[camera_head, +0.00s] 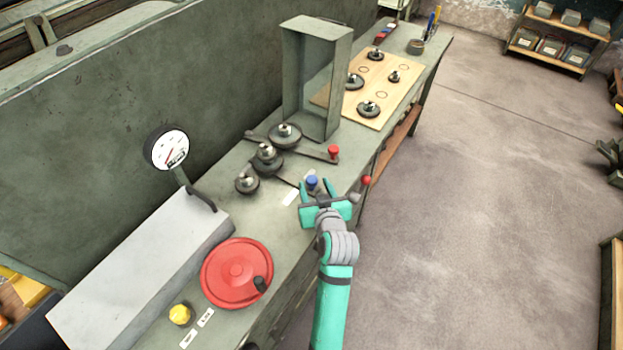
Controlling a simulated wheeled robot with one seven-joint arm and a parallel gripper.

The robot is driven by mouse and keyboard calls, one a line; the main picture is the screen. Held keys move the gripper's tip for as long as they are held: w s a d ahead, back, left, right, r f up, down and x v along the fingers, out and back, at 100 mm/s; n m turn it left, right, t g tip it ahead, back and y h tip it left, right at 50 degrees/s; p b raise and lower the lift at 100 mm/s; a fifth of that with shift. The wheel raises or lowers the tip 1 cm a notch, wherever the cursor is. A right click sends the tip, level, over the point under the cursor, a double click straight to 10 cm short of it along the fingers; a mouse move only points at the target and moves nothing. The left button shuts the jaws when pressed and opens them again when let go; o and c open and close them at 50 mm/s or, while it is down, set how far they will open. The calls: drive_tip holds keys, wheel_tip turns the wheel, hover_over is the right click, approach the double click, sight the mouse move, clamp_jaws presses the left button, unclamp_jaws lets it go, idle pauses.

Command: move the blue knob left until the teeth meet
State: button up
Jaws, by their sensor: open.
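The blue knob (312,181) stands near the front edge of the green bench, at the end of a dark arm that runs back to the left. My gripper (315,188) is open, with one teal finger on each side of the blue knob. I cannot tell whether either finger touches it. Several dark gears with pale hubs sit behind it: a small one (247,184), a middle one (266,156) and a larger one (285,133). Whether their teeth meet is too small to tell.
A red knob (333,151) on another lever stands behind the blue one. A red ball (366,180) is right of my gripper. A red handwheel (237,272), yellow button (180,314) and dial gauge (168,148) are left. An open metal housing (340,75) stands behind.

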sight(313, 181)
drive_tip(key=shift+x, duration=2.4)
clamp_jaws()
